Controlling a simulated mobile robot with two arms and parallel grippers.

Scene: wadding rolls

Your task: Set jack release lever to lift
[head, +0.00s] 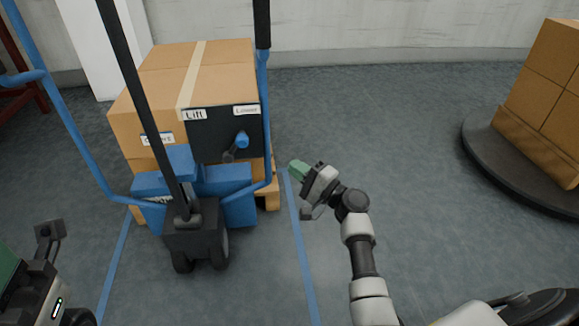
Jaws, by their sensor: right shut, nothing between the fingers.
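The blue pallet jack (227,205) stands at the left with its tall dark handle in front. Its black panel (208,124) carries a "Lift" label (194,115) at left and a "Lower" label (246,110) at right. The release lever (242,140) has a blue knob and a short dark arm; it tilts up and right, toward "Lower". My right gripper (296,169), with green fingertips, is shut and empty, right of the panel and apart from the lever. My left gripper (8,268) is partly cut off at the lower left edge; its fingers are unclear.
Taped cardboard boxes (225,68) sit on a wooden pallet (272,199) behind the panel. Blue floor lines (303,262) run beside the jack. A dark round platform (487,160) with boxes stands at right. The floor between is clear.

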